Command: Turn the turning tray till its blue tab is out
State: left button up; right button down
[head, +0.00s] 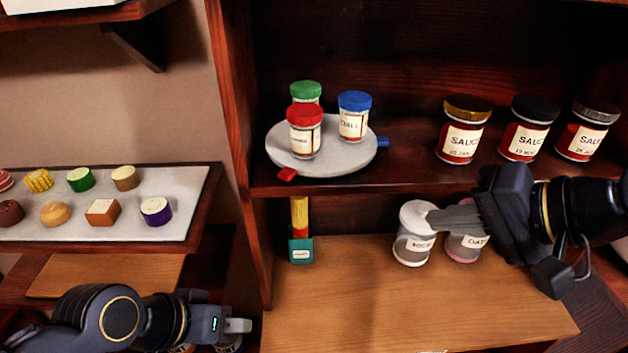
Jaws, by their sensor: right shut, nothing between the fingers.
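The turning tray (345,159) is a round light grey disc on the upper shelf at its left end. Its blue tab (382,142) points to the right, over the shelf. Its red tab (287,175) points to the front left, at the shelf's front edge. A green-lidded jar (305,91), a red-lidded jar (305,138) and a blue-lidded jar (354,118) stand upright on the tray. My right gripper (436,218) is shut and empty, below the shelf in front of the white-lidded jars. My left gripper (240,325) is low at the left, away from the tray; its finger gap is hidden.
Several sauce jars (464,131) stand on the shelf right of the tray. Below are a white-lidded jar (413,245), a pink-based jar (463,246) and a yellow-and-teal object (301,250). A sweets tray (185,178) lies left of the upright panel (235,130).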

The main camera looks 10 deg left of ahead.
jog(key=g+y+b, duration=0.1)
jog(key=y, duration=0.1)
send_near(292, 178)
jog(key=x, duration=0.2)
jog(key=p+x, duration=0.1)
jog(key=x, duration=0.2)
jog(key=shift+w+f, duration=0.1)
jog(key=shift+f, duration=0.25)
jog(key=shift+w+a+p, duration=0.2)
jog(key=shift+a+p, duration=0.1)
jog(key=shift+a, duration=0.25)
